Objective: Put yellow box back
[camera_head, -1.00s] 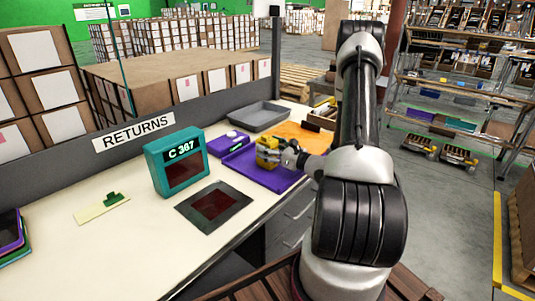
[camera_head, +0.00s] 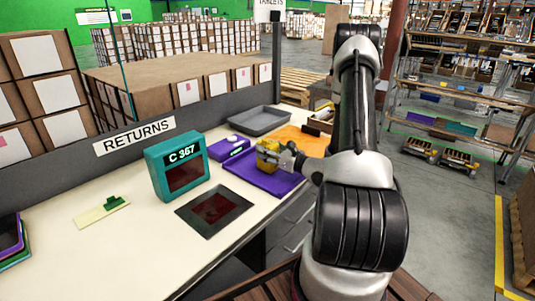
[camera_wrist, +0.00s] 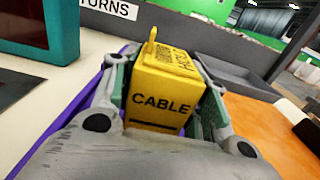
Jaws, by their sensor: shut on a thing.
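The yellow box (camera_head: 267,153), with "CABLE" printed on it, is between the fingers of my gripper (camera_head: 281,156). In the wrist view the yellow box (camera_wrist: 162,95) fills the space between the two fingers of my gripper (camera_wrist: 165,85), one finger on each side. My gripper is shut on it, over the purple tray (camera_head: 268,179) on the counter. I cannot tell whether the box touches the tray. The underside of the box is hidden.
A purple device (camera_head: 229,148) and a teal display reading "C 367" (camera_head: 178,164) stand left of the tray. A grey tray (camera_head: 262,121) lies behind, an orange mat (camera_head: 305,139) to the right. A dark red pad (camera_head: 214,208) lies in front. Shelving (camera_head: 455,120) stands far right.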

